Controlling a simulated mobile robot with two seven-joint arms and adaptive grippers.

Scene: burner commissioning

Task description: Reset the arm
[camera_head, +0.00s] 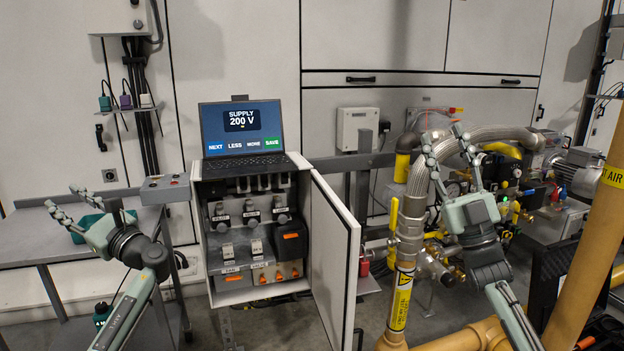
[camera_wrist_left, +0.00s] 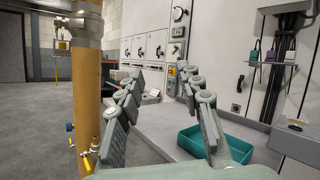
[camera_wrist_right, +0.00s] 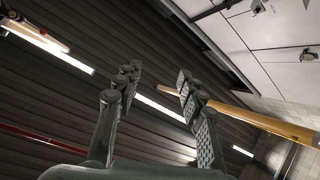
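My left gripper (camera_head: 78,204) is open and empty at the left, in front of the grey side table (camera_head: 25,237). In the left wrist view its fingers (camera_wrist_left: 163,88) stand apart with nothing between them. My right gripper (camera_head: 446,146) is raised in front of the pipework at the right and points up. Its fingers are spread, and in the right wrist view they (camera_wrist_right: 157,82) stand apart with only ceiling and wall behind them.
An open control cabinet (camera_head: 205,245) with its door (camera_head: 332,250) swung out stands in the middle. A laptop (camera_head: 243,140) on top reads SUPPLY 200 V. A teal tray (camera_wrist_left: 188,141) lies on the side table. Yellow pipes (camera_head: 402,300) and a braided hose (camera_head: 417,180) stand near my right arm.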

